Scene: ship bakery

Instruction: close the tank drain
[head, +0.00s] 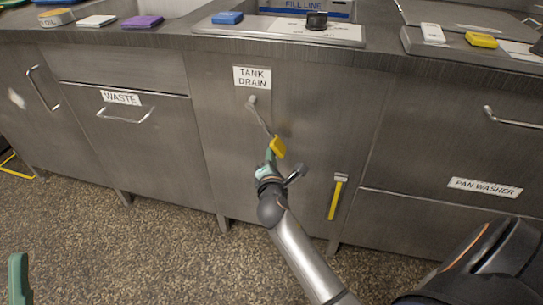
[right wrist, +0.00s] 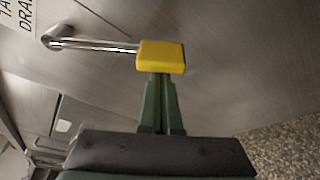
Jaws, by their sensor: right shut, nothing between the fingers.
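The tank drain lever is a metal rod (head: 262,121) on the steel front panel under the TANK DRAIN label (head: 252,77). It slants down and right from its pivot to a yellow grip (head: 278,147). In the right wrist view the yellow grip (right wrist: 161,56) is at the top middle, with the rod (right wrist: 95,45) running left to the pivot. My right gripper (head: 269,156) is shut and empty, its green fingertips (right wrist: 160,78) right at the grip's near edge; I cannot tell whether they touch. Part of my left gripper (head: 18,275) shows at the lower left.
A second yellow handle (head: 336,198) hangs on the panel to the right. A WASTE drawer (head: 150,125) is left and a PAN WASHER cabinet (head: 455,160) right. Coloured blocks, including a blue one (head: 227,17), lie on the counter. The speckled floor (head: 160,250) in front is clear.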

